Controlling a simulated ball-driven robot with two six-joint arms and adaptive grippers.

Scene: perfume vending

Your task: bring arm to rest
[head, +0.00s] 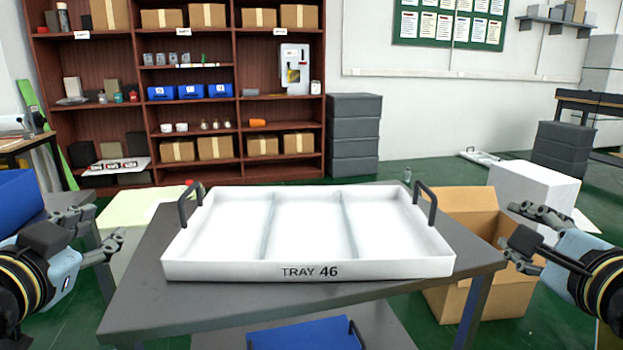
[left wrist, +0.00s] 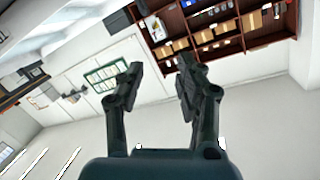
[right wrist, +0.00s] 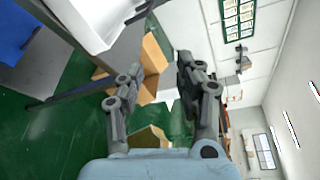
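My left gripper (head: 100,232) is at the left of the head view, left of the table, with nothing in it. In the left wrist view its two fingers (left wrist: 158,80) stand apart with only the room behind them. My right gripper (head: 522,233) is at the right of the head view, beyond the table's right edge and in front of a cardboard box. In the right wrist view its fingers (right wrist: 160,75) are apart and empty. Neither gripper touches the tray.
A white tray (head: 310,270) marked TRAY 46, with three empty compartments and dark handles, sits on the grey table (head: 140,290). An open cardboard box (head: 465,205) stands right of the table. A brown shelf (head: 185,100) is at the back.

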